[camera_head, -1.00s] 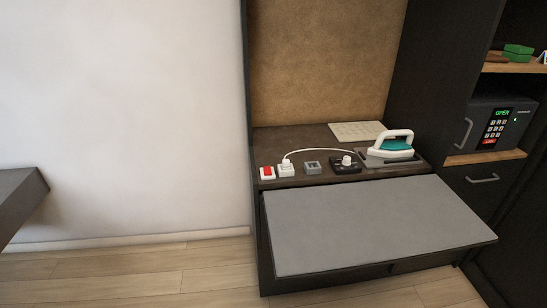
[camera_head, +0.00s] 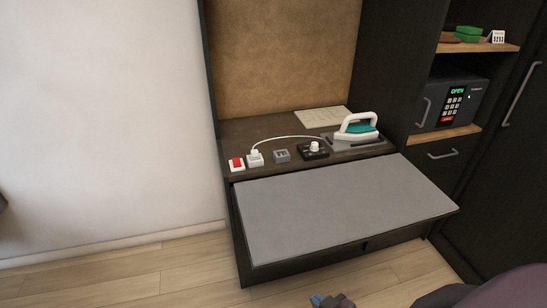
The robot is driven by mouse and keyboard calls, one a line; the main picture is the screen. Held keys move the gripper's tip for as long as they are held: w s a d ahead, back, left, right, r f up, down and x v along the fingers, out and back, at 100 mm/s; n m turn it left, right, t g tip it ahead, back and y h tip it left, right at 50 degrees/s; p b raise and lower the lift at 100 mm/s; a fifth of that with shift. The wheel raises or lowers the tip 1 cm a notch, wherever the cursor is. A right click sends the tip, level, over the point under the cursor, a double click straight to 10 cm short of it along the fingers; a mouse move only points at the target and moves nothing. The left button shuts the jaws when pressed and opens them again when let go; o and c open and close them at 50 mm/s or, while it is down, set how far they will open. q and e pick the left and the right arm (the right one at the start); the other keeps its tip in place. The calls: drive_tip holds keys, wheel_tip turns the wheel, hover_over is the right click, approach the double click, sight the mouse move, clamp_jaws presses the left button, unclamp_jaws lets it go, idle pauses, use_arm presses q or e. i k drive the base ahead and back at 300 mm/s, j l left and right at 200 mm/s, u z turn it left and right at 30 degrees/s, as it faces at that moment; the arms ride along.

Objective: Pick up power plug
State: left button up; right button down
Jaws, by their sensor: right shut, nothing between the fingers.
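The white power plug (camera_head: 256,153) stands at the left on the vanity top, on a small white socket block (camera_head: 255,161). I cannot tell how deep it sits. A white cord (camera_head: 290,138) arches from it to the right, towards the iron (camera_head: 357,130). My right gripper (camera_head: 328,301) is only partly in view at the bottom edge, shut and empty. It is well in front of the plug and below it in the picture. My left gripper is not in view.
A red switch (camera_head: 237,163), a grey block (camera_head: 281,156) and a black box with a white knob (camera_head: 313,151) share the vanity top (camera_head: 262,126). A grey board (camera_head: 335,205) extends in front. A safe (camera_head: 455,103) stands at right. Wooden floor is clear at left.

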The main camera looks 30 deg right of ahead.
sight(255, 153)
drive_tip(key=i+j+u, duration=0.2)
drive_tip(key=u, duration=0.15)
drive_tip(key=i+j+u, duration=0.15)
drive_tip(key=i+u, duration=0.5)
drive_tip(key=i+j+z, duration=0.15)
drive_tip(key=i+z, duration=0.25)
drive_tip(key=i+j+z, duration=0.2)
drive_tip(key=z, duration=0.25)
drive_tip(key=i, duration=0.1)
